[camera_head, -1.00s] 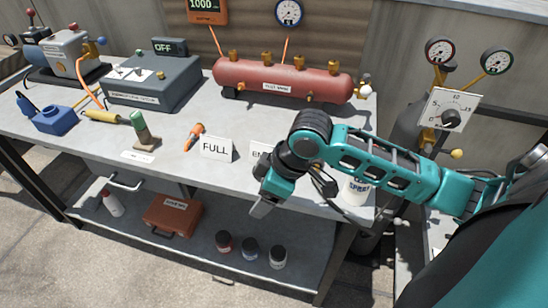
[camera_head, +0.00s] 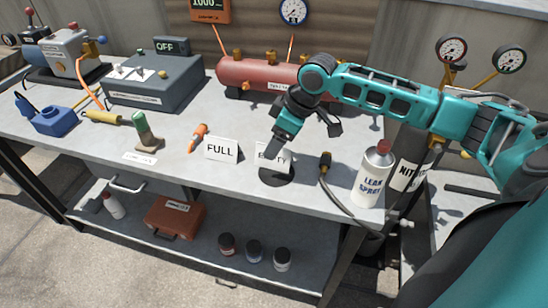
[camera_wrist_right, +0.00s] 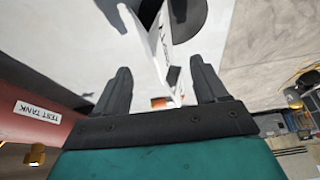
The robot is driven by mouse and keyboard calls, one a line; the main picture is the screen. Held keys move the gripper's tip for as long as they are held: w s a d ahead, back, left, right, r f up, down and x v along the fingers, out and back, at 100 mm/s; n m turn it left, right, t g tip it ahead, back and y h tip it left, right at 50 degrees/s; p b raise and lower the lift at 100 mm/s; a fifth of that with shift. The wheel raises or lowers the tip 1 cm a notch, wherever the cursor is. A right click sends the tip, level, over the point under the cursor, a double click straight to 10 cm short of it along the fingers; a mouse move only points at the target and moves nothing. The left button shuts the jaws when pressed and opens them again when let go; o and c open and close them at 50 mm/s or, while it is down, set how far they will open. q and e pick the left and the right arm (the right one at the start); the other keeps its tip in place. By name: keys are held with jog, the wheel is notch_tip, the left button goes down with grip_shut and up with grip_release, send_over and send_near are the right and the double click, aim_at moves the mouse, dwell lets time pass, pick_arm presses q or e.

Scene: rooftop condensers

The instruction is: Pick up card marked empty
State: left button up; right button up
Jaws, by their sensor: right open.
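The card marked EMPTY (camera_head: 285,159) stands on the workbench, its lettering partly covered by my right gripper (camera_head: 272,148). In the right wrist view, the white card (camera_wrist_right: 150,45) shows nearly edge-on and tilted, between the two dark fingers of the right gripper (camera_wrist_right: 163,82). The fingers are apart, with gaps to the card on both sides. Whether the fingertips reach down past its top edge is hard to tell. A card marked FULL (camera_head: 220,149) stands just left of it. My left gripper is not in view.
A red test tank (camera_head: 245,75) lies behind the cards. A leak spray can (camera_head: 373,175) and a black hose (camera_head: 335,195) are to the right. An orange-handled tool (camera_head: 198,135) lies left of the FULL card. The bench's front edge (camera_head: 240,188) is close.

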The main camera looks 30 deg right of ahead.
jog(key=x, duration=0.5)
jog(key=shift+d+f+b, duration=0.1)
jog(key=shift+f+b, duration=0.1)
jog(key=shift+b, duration=0.2)
jog(key=c, duration=1.1)
jog(key=shift+r, duration=0.1)
